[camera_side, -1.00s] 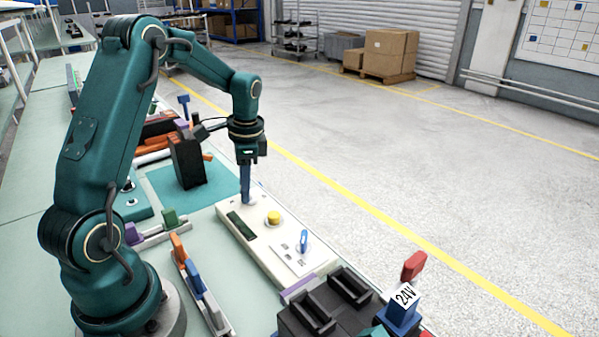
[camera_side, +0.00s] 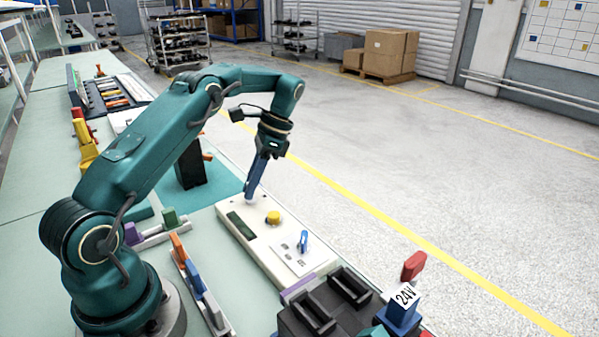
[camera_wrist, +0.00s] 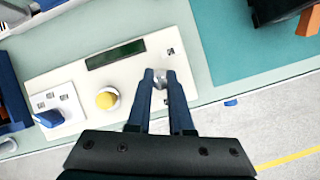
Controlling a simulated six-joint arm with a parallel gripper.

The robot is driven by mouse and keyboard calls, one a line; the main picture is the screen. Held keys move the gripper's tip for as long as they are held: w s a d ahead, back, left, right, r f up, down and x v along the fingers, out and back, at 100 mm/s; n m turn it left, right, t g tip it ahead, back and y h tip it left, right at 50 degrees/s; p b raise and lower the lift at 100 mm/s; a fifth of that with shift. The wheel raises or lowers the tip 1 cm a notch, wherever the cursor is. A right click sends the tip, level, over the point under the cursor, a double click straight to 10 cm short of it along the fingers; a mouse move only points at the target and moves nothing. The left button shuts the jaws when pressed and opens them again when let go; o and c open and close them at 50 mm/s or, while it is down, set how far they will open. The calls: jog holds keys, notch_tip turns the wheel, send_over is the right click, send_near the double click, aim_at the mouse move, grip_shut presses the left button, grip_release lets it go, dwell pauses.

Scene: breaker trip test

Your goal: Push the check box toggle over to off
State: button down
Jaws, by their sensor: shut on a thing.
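The check box (camera_side: 262,262) is a long cream-white box on the bench, with a dark green display, a yellow round button (camera_side: 273,217) and a blue knob (camera_side: 304,241) on a white plate. My gripper (camera_side: 249,199) points down at the box's far end, its blue fingers tilted, with the wrist leaning right of the tips. In the wrist view, my gripper (camera_wrist: 160,80) has its fingertips around a small silver toggle (camera_wrist: 160,76) and is shut on it. The fingers mostly hide the toggle in the side view.
A black holder (camera_side: 330,303) with slots and a blue block marked 24V (camera_side: 402,308) stand near the box's close end. A teal mat (camera_side: 207,190) with a black upright block (camera_side: 190,165) lies beyond. The bench edge runs along the box's right side.

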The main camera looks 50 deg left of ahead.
jog(key=shift+w, duration=0.1)
dwell(0.4)
jog(key=c, duration=0.8)
grip_release()
jog(key=shift+r, duration=0.15)
jog(key=shift+r, duration=2)
jog(key=s+a+r, duration=0.2)
jog(key=s, duration=0.1)
jog(key=s+a+r, duration=0.2)
jog(key=s, duration=0.1)
jog(key=s+a+r, duration=0.2)
jog(key=s, duration=0.1)
jog(key=shift+s+a+r, duration=0.2)
jog(key=shift+s+r, duration=0.2)
